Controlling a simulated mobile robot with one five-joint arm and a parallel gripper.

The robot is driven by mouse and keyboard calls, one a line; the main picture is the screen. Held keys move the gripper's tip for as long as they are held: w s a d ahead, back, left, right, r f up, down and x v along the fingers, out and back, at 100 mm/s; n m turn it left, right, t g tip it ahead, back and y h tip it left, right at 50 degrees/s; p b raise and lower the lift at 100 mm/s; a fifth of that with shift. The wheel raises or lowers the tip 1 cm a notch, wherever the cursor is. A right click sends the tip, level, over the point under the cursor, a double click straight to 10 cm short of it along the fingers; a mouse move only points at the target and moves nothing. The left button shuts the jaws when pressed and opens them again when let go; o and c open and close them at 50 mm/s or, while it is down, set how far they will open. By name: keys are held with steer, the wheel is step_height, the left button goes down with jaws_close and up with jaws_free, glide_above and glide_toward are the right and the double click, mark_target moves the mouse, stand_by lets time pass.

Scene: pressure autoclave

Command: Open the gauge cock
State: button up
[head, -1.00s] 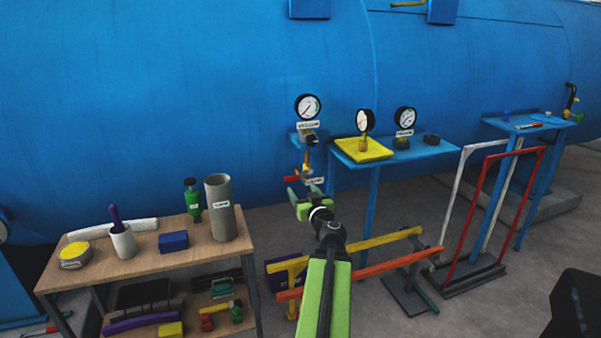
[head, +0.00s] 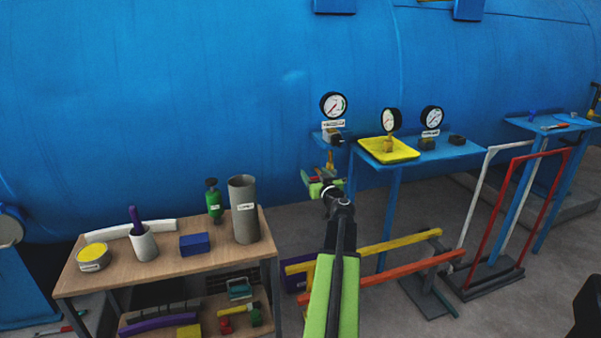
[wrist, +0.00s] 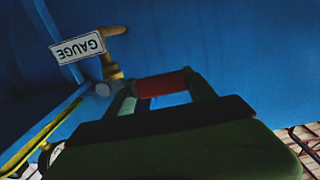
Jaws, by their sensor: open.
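The gauge cock is on a brass pipe (head: 330,160) under a gauge at the tank wall. In the wrist view its brass body (wrist: 112,68) stands beside a white tag reading GAUGE (wrist: 78,48), upside down. Its red handle (wrist: 163,84) spans the space between my gripper's two green fingers. My gripper (wrist: 163,90) is open around or just behind the handle; I cannot tell whether a finger touches it. In the head view my gripper (head: 322,182) is at the cock and hides most of the handle.
The pressure gauge (head: 333,105) sits above the cock. A blue shelf (head: 455,150) with a yellow tray (head: 373,155) is to the right. A wooden bench (head: 150,265) with a grey cylinder (head: 243,210) stands left.

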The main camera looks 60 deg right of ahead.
steer(key=shift+w+d, duration=0.25)
steer(key=shift+w, duration=0.05)
